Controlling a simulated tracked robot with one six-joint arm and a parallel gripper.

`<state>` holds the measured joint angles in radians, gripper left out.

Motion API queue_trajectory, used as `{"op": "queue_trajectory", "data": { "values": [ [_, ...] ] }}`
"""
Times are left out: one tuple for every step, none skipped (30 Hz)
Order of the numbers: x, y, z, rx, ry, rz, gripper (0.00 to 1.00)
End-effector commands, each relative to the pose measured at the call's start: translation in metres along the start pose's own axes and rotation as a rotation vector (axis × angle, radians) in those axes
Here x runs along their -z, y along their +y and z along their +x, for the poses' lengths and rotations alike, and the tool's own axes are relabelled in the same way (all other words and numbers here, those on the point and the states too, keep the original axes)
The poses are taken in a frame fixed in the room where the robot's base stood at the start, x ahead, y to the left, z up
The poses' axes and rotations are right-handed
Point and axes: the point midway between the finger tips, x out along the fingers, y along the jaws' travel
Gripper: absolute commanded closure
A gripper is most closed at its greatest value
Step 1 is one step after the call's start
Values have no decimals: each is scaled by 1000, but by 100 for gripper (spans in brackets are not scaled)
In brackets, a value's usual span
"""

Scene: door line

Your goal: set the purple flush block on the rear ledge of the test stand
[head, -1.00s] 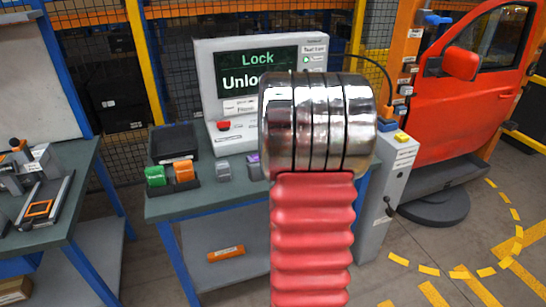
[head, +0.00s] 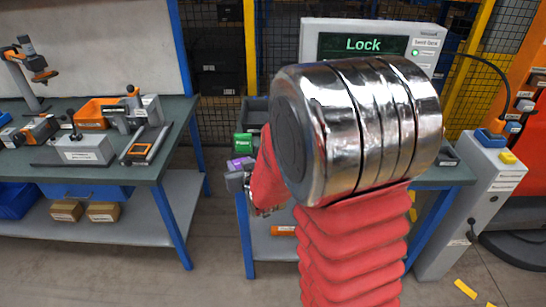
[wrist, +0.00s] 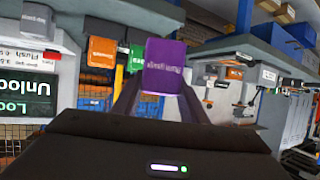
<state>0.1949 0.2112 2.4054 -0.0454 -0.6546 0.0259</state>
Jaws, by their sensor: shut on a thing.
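The purple flush block (wrist: 165,66) is between the two fingers of my gripper (wrist: 160,92) in the wrist view, with lettering that reads upside down. In the head view my gripper (head: 240,178) shows left of my red-sleeved arm, shut on the purple block (head: 241,163), in front of the middle bench. A grey unit with a "Lock" screen (head: 365,42) stands on that bench, mostly hidden by my arm. It also shows upside down at the left of the wrist view (wrist: 25,95). I cannot make out a rear ledge.
A green block (head: 243,141) sits close behind the purple one. An orange block (wrist: 101,50) shows in the wrist view. The left bench (head: 172,150) holds several devices and an orange bin (head: 98,112). A grey post (head: 470,200) stands right. Floor between the benches is clear.

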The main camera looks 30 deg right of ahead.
Motion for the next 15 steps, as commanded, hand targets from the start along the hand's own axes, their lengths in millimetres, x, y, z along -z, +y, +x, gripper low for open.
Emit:
{"op": "queue_trajectory", "data": {
  "values": [
    [0, -22, -2, 30, 1, -13, 89],
    [0, -32, -3, 44, 1, -19, 89],
    [-1, -46, -5, 62, 1, -26, 89],
    [-1, -56, -6, 76, 1, -32, 89],
    [-2, -65, -7, 89, 1, -37, 89],
    [-2, -76, -9, 105, 1, -44, 89],
    [-2, -84, -10, 117, 1, -49, 89],
    [-3, -90, -11, 126, 1, -53, 89],
    [-3, -98, -13, 137, 1, -58, 89],
    [-4, -102, -14, 143, 0, -60, 89],
    [-4, -105, -14, 147, 0, -62, 89],
    [-4, -108, -15, 151, 0, -64, 89],
    [-4, -109, -15, 154, 0, -65, 89],
    [-4, -110, -15, 155, 0, -65, 89],
    [-4, -111, -15, 156, 0, -66, 89]
  ]
}}
